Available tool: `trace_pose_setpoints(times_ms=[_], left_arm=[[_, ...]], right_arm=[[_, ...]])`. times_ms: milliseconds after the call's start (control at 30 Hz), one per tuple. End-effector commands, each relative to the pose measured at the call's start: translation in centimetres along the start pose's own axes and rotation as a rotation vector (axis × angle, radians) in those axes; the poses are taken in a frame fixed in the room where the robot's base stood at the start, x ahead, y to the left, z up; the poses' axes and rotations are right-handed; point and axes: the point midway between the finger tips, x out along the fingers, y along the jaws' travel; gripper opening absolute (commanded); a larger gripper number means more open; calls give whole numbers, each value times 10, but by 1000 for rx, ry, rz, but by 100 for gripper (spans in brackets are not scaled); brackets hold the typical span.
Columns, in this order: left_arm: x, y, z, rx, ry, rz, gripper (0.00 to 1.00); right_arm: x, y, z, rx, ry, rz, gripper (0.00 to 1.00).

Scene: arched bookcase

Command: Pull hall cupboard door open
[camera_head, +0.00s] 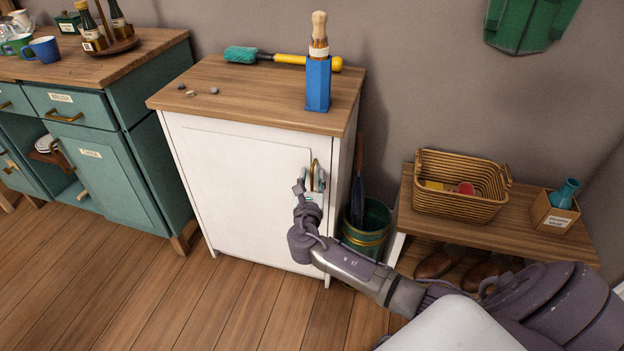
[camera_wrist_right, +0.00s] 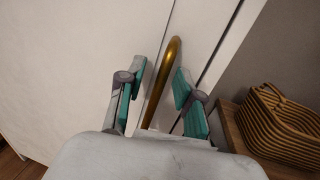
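The white hall cupboard (camera_head: 258,130) with a wooden top stands in the middle of the head view. Its door (camera_head: 240,190) looks closed. A curved brass handle (camera_head: 315,170) sits near the door's upper right edge; it also shows in the right wrist view (camera_wrist_right: 168,70). My right gripper (camera_head: 315,182) is at the handle. In the right wrist view its teal-padded fingers (camera_wrist_right: 161,80) stand on either side of the handle, with gaps visible between pads and bar. The handle's lower end is hidden behind the gripper body. My left gripper is not in view.
A blue holder (camera_head: 318,84) and a duster (camera_head: 285,57) sit on the cupboard top. A green bin (camera_head: 368,228) stands close to its right side. A bench (camera_head: 520,225) carries a wicker basket (camera_head: 458,187). A teal cabinet (camera_head: 118,150) is left. The floor in front looks clear.

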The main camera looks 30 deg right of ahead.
Motion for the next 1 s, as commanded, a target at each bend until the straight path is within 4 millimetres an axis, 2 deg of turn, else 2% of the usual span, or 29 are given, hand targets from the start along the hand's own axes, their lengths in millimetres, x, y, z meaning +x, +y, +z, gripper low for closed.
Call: trace_pose_setpoints(times_ms=[167, 400, 833, 1000], left_arm=[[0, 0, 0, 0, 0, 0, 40], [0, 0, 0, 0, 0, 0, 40], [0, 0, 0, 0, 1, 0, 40], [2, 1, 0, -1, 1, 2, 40]], right_arm=[[0, 0, 0, 0, 0, 0, 35], [0, 0, 0, 0, 0, -1, 0], [-1, 0, 0, 0, 0, -2, 0], [-12, 5, 0, 1, 2, -23, 0]])
